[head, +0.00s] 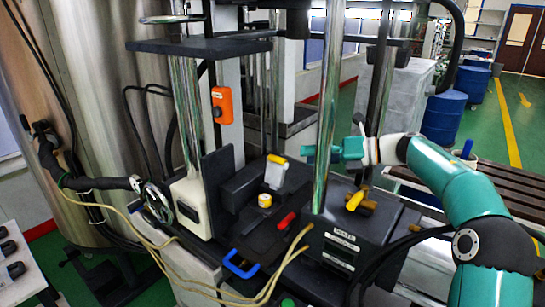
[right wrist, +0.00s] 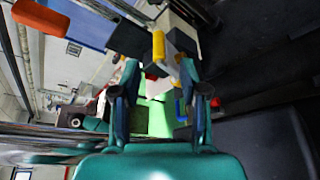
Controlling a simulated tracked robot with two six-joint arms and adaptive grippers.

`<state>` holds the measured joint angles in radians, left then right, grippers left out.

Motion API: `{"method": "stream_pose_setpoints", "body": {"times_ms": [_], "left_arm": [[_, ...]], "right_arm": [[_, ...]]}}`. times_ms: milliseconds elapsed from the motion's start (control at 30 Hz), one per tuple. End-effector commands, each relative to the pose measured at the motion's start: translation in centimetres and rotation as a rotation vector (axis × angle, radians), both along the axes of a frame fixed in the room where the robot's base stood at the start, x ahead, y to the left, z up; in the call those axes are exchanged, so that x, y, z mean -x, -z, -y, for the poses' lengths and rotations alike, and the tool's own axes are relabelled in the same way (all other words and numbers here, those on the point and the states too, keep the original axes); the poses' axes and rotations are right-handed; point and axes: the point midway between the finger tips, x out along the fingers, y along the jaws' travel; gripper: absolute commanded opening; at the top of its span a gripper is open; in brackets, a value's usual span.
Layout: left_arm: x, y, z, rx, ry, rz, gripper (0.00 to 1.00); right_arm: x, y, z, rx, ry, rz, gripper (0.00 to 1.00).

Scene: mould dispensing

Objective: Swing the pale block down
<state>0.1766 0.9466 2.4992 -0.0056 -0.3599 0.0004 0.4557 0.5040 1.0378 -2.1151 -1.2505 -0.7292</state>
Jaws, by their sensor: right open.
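The pale block (head: 274,176) is a light grey upright piece with a yellow top (head: 277,159), standing on the dark machine in the middle of the head view. In the right wrist view the yellow part (right wrist: 158,46) shows just beyond the fingertips; the block itself is hard to make out there. My right gripper (head: 308,151) reaches in from the right, behind the shiny post and to the right of the block, apart from it. In the right wrist view its two fingers (right wrist: 160,72) are spread with nothing held between them. My left gripper is not in view.
A shiny vertical post (head: 328,110) stands close to my right gripper. An orange control box (head: 222,105) hangs at left. A yellow round cap (head: 265,200), a red handle (head: 287,221), a blue handle (head: 241,265) and a yellow knob (head: 356,200) sit on the machine.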

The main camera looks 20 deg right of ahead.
Motion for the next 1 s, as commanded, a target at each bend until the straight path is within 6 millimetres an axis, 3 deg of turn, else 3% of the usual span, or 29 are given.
{"method": "stream_pose_setpoints", "body": {"times_ms": [200,500,967,1000], "left_arm": [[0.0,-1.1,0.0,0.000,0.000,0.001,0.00],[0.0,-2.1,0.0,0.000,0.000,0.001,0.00],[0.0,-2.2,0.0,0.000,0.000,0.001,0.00],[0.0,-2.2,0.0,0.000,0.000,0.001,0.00]], "right_arm": [[-3.3,1.1,-3.9,-0.002,-0.007,-0.002,0.43],[-6.5,2.3,-7.4,0.000,-0.006,-0.001,0.43],[-7.3,2.8,-8.2,0.000,-0.004,0.000,0.43],[-7.3,2.8,-8.2,0.000,-0.004,0.000,0.37]]}}
